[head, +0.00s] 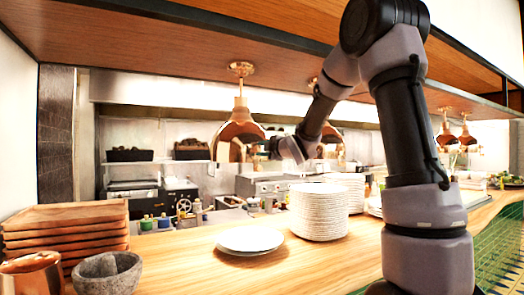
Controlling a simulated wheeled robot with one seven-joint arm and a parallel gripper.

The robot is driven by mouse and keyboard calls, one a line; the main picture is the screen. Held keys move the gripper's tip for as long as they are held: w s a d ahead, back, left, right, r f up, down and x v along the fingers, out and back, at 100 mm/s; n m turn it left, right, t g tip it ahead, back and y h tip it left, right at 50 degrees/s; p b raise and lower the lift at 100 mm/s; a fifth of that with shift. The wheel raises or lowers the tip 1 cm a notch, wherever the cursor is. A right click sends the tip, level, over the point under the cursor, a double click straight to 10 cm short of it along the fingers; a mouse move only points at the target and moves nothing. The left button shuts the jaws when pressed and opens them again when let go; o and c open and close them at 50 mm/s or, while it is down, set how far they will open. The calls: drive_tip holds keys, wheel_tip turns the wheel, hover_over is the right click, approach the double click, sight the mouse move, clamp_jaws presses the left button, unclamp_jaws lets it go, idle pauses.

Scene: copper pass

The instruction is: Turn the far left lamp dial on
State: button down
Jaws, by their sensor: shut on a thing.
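The far left copper lamp (239,135) hangs from the wooden shelf by a brass stem. My arm reaches in from the right, and my gripper (272,149) is at the lower right side of this lamp's shade. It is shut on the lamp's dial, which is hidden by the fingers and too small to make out. Whether the dial is turned cannot be told. Another copper lamp (331,134) shows partly behind my arm.
Below on the wooden counter stand tall stacks of white plates (318,212) and a low plate pile (250,240). Wooden trays (65,233), a copper pot (31,273) and a stone mortar (107,273) are at the left. Two more lamps (446,133) hang at the right.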

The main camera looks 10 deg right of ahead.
drive_tip(key=c, duration=0.6)
unclamp_jaws()
drive_tip(key=v, duration=1)
drive_tip(key=shift+s+d, duration=0.15)
drive_tip(key=shift+s, duration=0.25)
